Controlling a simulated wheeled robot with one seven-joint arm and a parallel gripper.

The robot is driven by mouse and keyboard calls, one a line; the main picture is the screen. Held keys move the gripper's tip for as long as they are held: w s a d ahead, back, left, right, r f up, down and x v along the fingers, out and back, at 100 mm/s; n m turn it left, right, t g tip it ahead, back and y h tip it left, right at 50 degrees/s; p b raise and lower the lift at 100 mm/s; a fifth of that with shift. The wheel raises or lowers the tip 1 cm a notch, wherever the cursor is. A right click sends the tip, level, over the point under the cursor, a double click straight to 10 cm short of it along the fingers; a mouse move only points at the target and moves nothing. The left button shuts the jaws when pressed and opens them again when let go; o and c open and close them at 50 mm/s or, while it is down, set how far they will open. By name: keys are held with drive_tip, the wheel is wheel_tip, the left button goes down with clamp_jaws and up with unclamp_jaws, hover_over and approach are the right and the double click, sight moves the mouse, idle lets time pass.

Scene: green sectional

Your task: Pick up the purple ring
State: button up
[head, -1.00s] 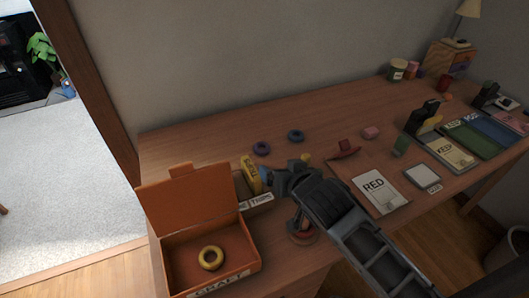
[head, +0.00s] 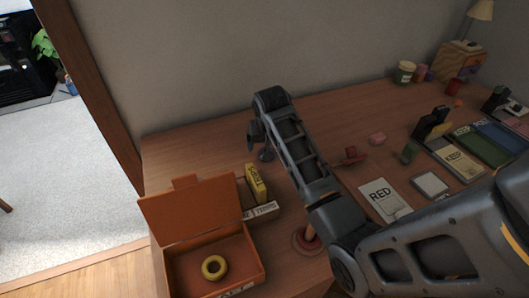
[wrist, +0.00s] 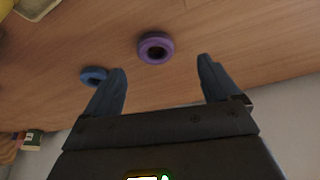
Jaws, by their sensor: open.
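The purple ring (wrist: 156,47) lies flat on the wooden desk in the wrist view, ahead of and between my fingertips. In the head view the purple ring (head: 265,155) is partly hidden by my arm. My gripper (wrist: 162,75) is open and empty, with one finger to each side of the ring's line. It is apart from the ring. In the head view my gripper (head: 258,145) hangs over the back left part of the desk, its fingers mostly hidden.
A blue ring (wrist: 94,75) lies close beside my left-hand finger in the wrist view. An open orange box (head: 165,262) holding a yellow ring (head: 214,267) stands at the desk's front left. A small labelled tray (head: 262,210) stands beside it. The wall (head: 220,60) rises behind the desk.

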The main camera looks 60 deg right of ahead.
drive_tip(key=x, duration=0.6)
drive_tip(key=shift+s+d+f+p, duration=0.25)
drive_tip(key=shift+s+p, duration=0.05)
drive_tip(key=shift+c, duration=0.3)
drive_tip(key=c, duration=1.1)
